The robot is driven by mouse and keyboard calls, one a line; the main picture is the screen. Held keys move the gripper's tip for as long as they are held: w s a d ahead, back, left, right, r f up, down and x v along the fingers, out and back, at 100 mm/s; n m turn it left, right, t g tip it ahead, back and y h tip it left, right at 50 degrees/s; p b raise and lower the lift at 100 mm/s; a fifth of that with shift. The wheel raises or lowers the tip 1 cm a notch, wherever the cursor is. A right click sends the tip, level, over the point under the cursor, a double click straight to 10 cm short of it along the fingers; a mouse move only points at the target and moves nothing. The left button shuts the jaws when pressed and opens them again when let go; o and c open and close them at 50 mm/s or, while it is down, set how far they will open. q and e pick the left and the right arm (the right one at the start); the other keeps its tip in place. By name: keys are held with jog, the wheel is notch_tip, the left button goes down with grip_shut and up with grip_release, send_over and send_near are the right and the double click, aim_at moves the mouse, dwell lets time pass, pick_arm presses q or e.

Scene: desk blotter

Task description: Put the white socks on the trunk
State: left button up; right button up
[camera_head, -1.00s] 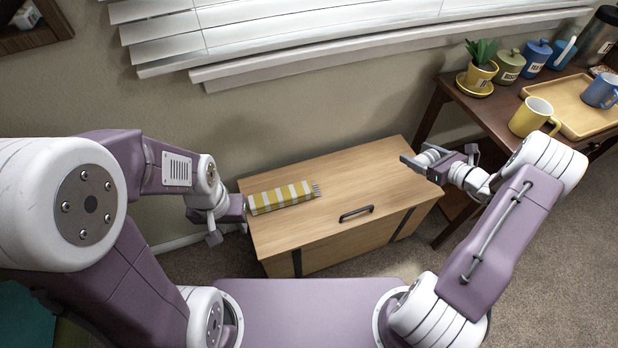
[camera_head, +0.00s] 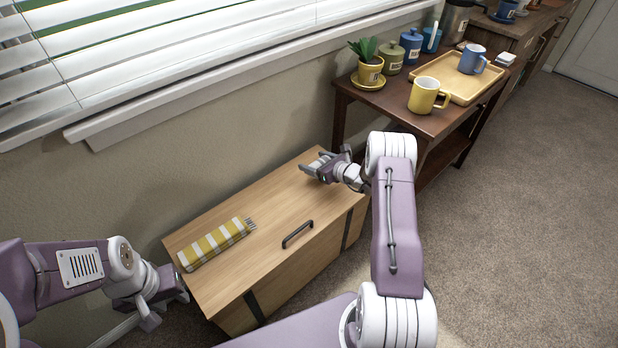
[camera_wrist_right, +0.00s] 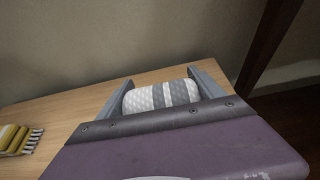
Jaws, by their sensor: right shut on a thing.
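The trunk (camera_head: 265,212) is a light wooden chest with a flat lid, a dark handle and dark straps, standing by the wall. My right gripper (camera_head: 322,166) is over the lid's right end. In the right wrist view, my right gripper (camera_wrist_right: 161,82) is shut on the white socks (camera_wrist_right: 143,99), a rolled white bundle with grey bands, held between both fingers. The trunk lid (camera_wrist_right: 75,110) shows behind them; I cannot tell whether the socks touch it. My left gripper (camera_head: 162,300) is low at the trunk's left end, and its jaw opening is unclear.
A folded yellow-and-white striped cloth (camera_head: 215,244) lies on the lid's left part; the lid's middle is clear. A dark side table (camera_head: 400,108) at the right holds a potted plant (camera_head: 369,66), a yellow mug (camera_head: 424,95), a tray (camera_head: 455,92) and canisters. The wall is behind the trunk.

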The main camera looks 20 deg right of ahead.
jog(key=shift+a+f, duration=0.25)
jog(key=shift+a, duration=0.2)
notch_tip(320, 180, down, 4)
jog(key=shift+f+b, duration=0.15)
jog(key=shift+b, duration=1.1)
jog(key=shift+r, duration=0.2)
jog(key=shift+f, duration=0.1)
jog(key=o, duration=1.4)
jog(key=shift+c, duration=0.2)
